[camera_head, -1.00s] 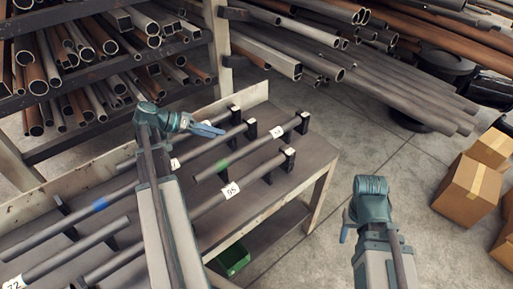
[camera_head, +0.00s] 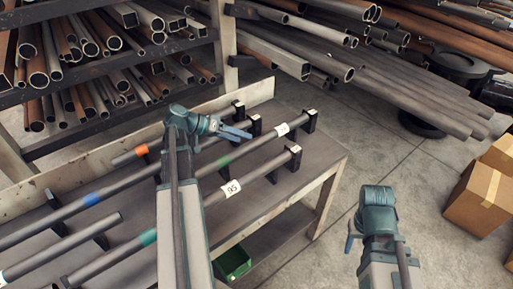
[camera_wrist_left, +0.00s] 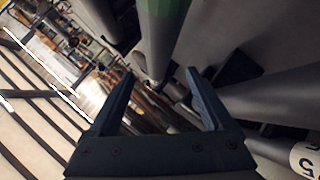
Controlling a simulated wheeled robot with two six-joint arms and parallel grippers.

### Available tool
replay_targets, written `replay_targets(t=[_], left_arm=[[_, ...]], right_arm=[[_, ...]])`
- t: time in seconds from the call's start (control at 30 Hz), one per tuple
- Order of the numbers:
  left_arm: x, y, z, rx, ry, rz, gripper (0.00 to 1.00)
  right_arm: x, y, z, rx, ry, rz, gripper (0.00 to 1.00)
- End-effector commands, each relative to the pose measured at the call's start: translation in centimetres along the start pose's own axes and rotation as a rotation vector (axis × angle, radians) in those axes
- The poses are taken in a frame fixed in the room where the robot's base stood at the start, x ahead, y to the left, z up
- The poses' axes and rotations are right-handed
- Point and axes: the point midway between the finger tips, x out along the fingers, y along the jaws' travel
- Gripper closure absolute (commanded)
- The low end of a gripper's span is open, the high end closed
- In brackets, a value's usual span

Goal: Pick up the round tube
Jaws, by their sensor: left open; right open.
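Several grey round tubes lie on black rests on a bench; which one the task means I cannot tell. One tube has a green band (camera_head: 222,162) and a white label at its far end; the green-banded tube also shows in the left wrist view (camera_wrist_left: 160,45). In front of it lies a tube labelled 95 (camera_head: 255,176). My left gripper (camera_head: 240,133) is open and empty above the bench, near the green-banded tube's far half. In the left wrist view its two fingers (camera_wrist_left: 160,88) stand apart with nothing held. My right gripper (camera_head: 350,238) is open, off the bench's right side.
The bench (camera_head: 322,175) also bears tubes with orange, blue (camera_head: 91,199) and teal bands. Pipe racks stand behind. A green bin (camera_head: 233,263) is below the bench. Cardboard boxes (camera_head: 473,199) stand at the right, with bare floor between.

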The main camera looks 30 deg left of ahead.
Motion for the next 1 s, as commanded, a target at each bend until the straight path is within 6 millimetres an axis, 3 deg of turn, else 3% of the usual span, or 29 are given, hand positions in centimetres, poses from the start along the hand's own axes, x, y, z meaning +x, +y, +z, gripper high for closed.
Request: replay_targets(t=[0.37,0.7,0.93,1.0], left_arm=[[1.2,0.0,0.1,0.0,-0.001,0.001,0.16],[5.6,0.2,0.4,0.001,-0.001,0.001,0.16],[5.7,0.3,0.2,0.0,0.0,0.0,0.16],[5.7,0.3,0.2,0.0,0.0,0.0,0.29]], right_arm=[[0.7,-0.1,0.0,0.0,0.0,0.0,0.5],[3.0,-0.3,-0.2,0.0,0.0,0.0,0.5],[2.8,-0.3,-0.2,0.0,0.0,0.0,0.5],[2.8,-0.3,-0.2,0.0,0.0,0.0,0.5]])
